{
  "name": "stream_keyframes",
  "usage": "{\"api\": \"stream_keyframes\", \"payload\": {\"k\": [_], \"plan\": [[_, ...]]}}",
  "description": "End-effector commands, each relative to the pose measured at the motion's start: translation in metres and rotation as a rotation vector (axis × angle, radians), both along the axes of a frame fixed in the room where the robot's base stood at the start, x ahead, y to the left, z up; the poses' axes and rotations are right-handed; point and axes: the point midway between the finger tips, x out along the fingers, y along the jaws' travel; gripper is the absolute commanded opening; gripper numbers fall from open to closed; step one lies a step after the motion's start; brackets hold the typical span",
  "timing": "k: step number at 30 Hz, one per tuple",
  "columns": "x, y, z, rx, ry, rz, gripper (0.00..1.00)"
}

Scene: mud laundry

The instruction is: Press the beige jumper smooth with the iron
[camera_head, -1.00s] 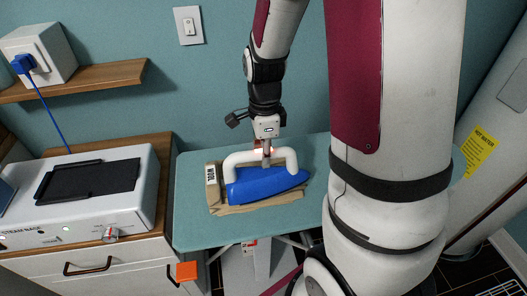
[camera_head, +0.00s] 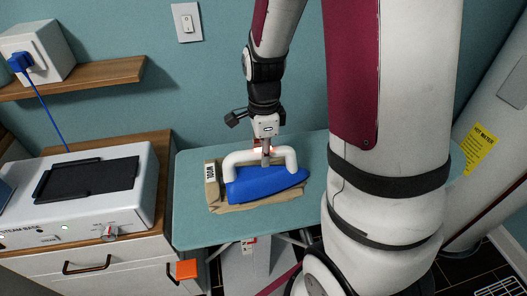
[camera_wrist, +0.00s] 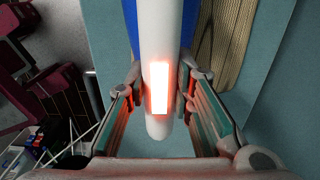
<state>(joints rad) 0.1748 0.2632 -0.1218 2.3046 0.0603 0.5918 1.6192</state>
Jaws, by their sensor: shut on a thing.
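The iron (camera_head: 270,184) has a blue body and a thick white handle. It stands flat on the beige jumper (camera_head: 228,207), nose to the right, covering much of it. The jumper lies folded on the teal ironing board (camera_head: 205,235), with a white label at its left end. My gripper (camera_head: 267,155) is shut on the handle from above. In the wrist view, its fingers (camera_wrist: 164,82) flank the white handle (camera_wrist: 160,35), which has a glowing red-white patch. Ribbed jumper knit (camera_wrist: 226,45) shows to the right.
The white steam base (camera_head: 130,205) with a black pad stands on a wooden-topped cabinet left of the board. A wooden shelf (camera_head: 100,77) is above. Bare board lies around the jumper.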

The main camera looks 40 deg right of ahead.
Motion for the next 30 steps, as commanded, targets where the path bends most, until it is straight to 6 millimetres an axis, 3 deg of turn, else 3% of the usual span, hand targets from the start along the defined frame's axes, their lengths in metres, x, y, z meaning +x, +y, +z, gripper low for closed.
{"api": "stream_keyframes", "payload": {"k": [30], "plan": [[0.0008, -0.0002, -0.0059, -0.001, -0.002, 0.0, 0.0]]}}
